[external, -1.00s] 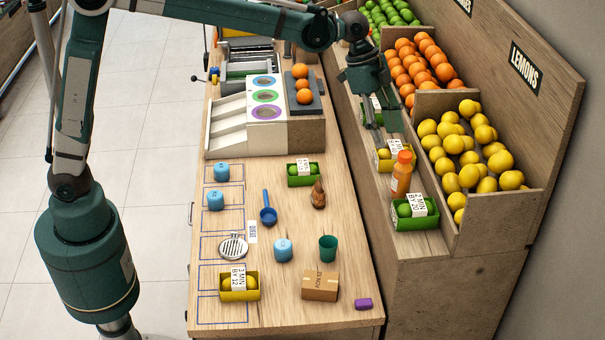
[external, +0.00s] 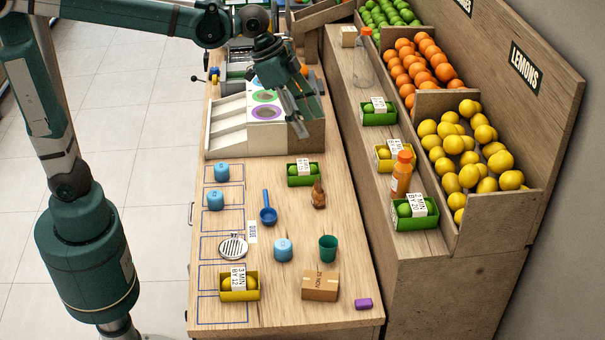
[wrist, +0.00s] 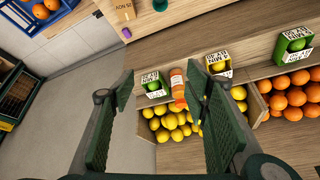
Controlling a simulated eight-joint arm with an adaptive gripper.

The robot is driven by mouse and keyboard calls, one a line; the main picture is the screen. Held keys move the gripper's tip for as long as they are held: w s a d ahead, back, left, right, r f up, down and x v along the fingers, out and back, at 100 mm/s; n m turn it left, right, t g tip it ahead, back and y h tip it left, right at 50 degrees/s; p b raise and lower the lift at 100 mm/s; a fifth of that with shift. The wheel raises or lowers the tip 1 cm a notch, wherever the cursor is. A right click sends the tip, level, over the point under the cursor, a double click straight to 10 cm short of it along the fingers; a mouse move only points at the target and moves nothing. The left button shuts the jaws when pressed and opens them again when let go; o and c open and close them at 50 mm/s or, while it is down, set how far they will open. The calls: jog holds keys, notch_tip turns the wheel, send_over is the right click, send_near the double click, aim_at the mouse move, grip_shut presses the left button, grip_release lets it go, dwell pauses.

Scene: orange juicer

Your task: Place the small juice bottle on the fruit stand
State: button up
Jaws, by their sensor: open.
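The small juice bottle (external: 401,176), orange with an orange cap, stands upright on the wooden ledge of the fruit stand (external: 432,240). It is between a yellow carton and a green carton, and it also shows in the wrist view (wrist: 178,84). My gripper (external: 299,119) is open and empty, raised over the counter by the fruit-cup block, to the left of the bottle and apart from it. In the wrist view its two fingers (wrist: 160,92) are spread wide, with the bottle seen beyond them.
A green carton (external: 415,212), a yellow carton (external: 384,158) and another green carton (external: 379,113) line the ledge. A taller clear bottle (external: 363,66) stands farther back. Lemons (external: 466,150) and oranges (external: 420,62) fill bins behind. The counter holds cups, cartons and a cardboard box (external: 320,286).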

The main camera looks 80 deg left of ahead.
jog(key=s+a+f+n+t, duration=0.1)
jog(key=s+f, duration=0.4)
jog(key=s, duration=0.9)
jog(key=s+a+f+n+t+y, duration=0.1)
jog(key=s+f+n, duration=0.2)
jog(key=s, duration=1.1)
notch_tip(320, 180, down, 3)
jog(key=shift+a+f+n+y, duration=0.1)
jog(key=shift+a+n+y, duration=0.1)
jog(key=shift+n+y, duration=0.15)
